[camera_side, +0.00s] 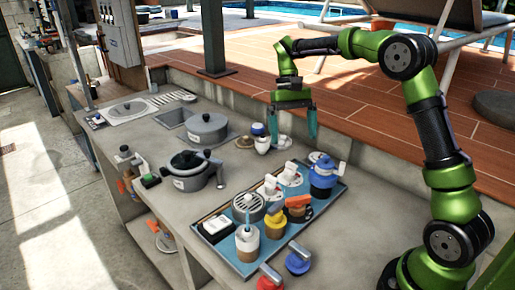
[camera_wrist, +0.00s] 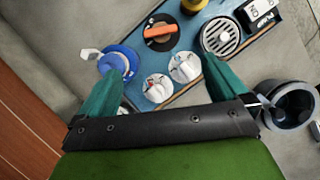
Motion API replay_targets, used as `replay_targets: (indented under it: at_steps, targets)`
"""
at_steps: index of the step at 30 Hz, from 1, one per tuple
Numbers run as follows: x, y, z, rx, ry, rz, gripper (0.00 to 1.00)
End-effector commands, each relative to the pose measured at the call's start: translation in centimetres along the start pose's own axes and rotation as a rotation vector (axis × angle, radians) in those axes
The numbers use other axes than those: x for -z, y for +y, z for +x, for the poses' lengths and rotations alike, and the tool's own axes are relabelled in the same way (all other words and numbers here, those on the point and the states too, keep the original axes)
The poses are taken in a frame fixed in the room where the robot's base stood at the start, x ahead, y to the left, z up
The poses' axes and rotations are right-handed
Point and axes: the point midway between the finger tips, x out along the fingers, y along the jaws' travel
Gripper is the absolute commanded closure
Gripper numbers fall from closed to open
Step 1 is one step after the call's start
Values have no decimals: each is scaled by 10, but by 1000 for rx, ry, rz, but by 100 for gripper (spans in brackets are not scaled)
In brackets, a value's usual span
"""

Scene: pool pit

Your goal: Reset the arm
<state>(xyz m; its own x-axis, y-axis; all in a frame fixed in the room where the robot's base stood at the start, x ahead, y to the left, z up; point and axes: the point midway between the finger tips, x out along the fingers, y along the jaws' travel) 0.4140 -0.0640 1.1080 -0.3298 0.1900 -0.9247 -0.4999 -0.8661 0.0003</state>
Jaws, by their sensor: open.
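My gripper (camera_side: 294,122) hangs in the air, fingers down, above the back part of the grey counter in the side view. Its two teal fingers stand apart with nothing between them. In the wrist view my gripper (camera_wrist: 157,85) shows the same spread fingers, with the blue panel beyond them. My green and black arm rises at the right of the side view and bends over toward the counter. No object is held.
A blue panel (camera_side: 220,252) carries knobs, a round grille (camera_side: 249,207) and a blue valve (camera_side: 323,176). Pots (camera_side: 206,128) and a dark-lidded cooker (camera_side: 188,172) stand to the left. Small cups (camera_side: 262,145) sit below my gripper. A raised wooden deck (camera_side: 370,100) lies behind.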

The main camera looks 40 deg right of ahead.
Motion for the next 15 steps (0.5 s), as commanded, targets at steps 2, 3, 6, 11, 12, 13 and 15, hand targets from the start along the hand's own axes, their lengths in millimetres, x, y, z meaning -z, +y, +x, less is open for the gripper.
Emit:
replay_targets:
  at_steps: [2,3,6,11,12,13,15]
  targets:
    - [0,0,0,0,-1,1,0]
    - [1,0,0,-1,3,4,0]
    - [7,1,3,-4,31,1,0]
    - [3,5,21,-5,97,-26,0]
    - [-3,4,22,0,131,-38,0]
    - [-9,3,22,7,158,-47,0]
    - [-24,2,21,23,223,-67,0]
